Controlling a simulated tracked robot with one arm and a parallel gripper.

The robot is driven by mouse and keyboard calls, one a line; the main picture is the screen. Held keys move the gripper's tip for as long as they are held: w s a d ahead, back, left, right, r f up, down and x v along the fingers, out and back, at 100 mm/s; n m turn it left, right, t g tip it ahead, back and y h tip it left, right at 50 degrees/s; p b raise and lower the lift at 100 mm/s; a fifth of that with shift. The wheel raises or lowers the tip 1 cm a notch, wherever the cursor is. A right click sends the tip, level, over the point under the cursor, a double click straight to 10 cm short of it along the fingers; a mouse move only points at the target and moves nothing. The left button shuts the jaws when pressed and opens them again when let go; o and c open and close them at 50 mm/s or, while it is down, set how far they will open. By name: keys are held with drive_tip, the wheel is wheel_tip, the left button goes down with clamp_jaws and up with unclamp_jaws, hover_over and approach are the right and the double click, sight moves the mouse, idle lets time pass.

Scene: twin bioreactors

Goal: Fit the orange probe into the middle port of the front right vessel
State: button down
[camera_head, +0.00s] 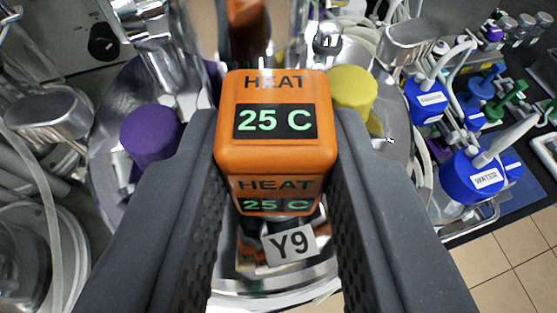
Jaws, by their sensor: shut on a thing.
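The orange probe (277,125) has a boxy head marked HEAT and 25 C on two faces. A white Y9 tag (290,245) shows just below the head. My gripper (280,140) is shut on the orange head, one dark finger on each side. The head is above a shiny metal vessel lid (398,130). On this lid a purple cap (150,135) stands to the left and a yellow cap (352,88) to the right. The probe's lower end and the port under it are hidden by the head and fingers, so I cannot tell whether it is in a port.
Metal fittings and tubes crowd the lid's far side, with a metal cylinder (408,42) at the upper right. Another metal vessel (40,245) stands at the left. Bottles with blue caps, one labelled WATER (472,176), stand at the right. Tiled floor (520,260) shows at the lower right.

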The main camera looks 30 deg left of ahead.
drive_tip(key=shift+f, duration=0.2)
drive_tip(key=c, duration=1.1)
unclamp_jaws()
drive_tip(key=b+v, duration=0.2)
drive_tip(key=v, duration=1.1)
drive_tip(key=shift+s+d, duration=0.25)
drive_tip(key=shift+s, duration=0.05)
